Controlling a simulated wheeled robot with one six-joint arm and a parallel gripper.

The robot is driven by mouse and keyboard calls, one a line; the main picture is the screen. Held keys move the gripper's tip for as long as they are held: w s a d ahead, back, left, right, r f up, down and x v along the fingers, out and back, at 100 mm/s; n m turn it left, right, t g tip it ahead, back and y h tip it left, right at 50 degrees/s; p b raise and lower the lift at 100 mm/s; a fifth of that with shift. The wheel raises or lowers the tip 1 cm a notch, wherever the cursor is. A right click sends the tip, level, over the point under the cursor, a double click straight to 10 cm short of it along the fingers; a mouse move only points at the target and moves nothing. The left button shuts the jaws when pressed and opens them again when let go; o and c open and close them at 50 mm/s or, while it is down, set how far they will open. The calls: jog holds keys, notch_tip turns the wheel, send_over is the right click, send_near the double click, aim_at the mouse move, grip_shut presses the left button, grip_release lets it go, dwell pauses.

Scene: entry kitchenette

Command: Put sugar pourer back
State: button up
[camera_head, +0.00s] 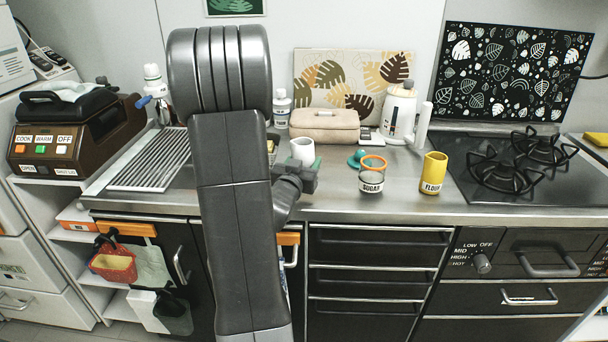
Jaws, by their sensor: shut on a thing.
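A clear container labelled SUGAR (371,180) with an orange rim stands upright on the counter, right of my gripper and apart from it. A small teal piece (356,158) lies behind it to its left. My gripper (301,170) is over the counter's front part, left of the SUGAR container. It is shut on what looks like a white cylindrical cup (303,150), upright just beyond the jaws. The fingertips and the exact contact are hidden by the gripper body and arm.
A yellow FLOUR container (432,173) stands right of the SUGAR container, near the stove (520,165). A beige box (324,124) and a white kettle-like pot (399,110) stand at the back. A drying rack (150,160) is left of my arm. Bare counter (400,205) lies in front.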

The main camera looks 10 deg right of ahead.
jog(key=shift+f+b, duration=0.3)
jog(key=shift+f, duration=1.25)
jog(key=shift+f, duration=0.15)
jog(key=shift+f+b, duration=0.1)
jog(key=shift+b, duration=0.2)
jog(key=o, duration=1.1)
jog(key=shift+p, duration=0.5)
jog(key=v, duration=0.4)
jog(key=b+v, duration=0.1)
jog(key=v, duration=0.8)
jog(key=shift+s+d+r, duration=0.1)
jog(key=shift+s+r, duration=0.2)
jog(key=shift+s, duration=0.2)
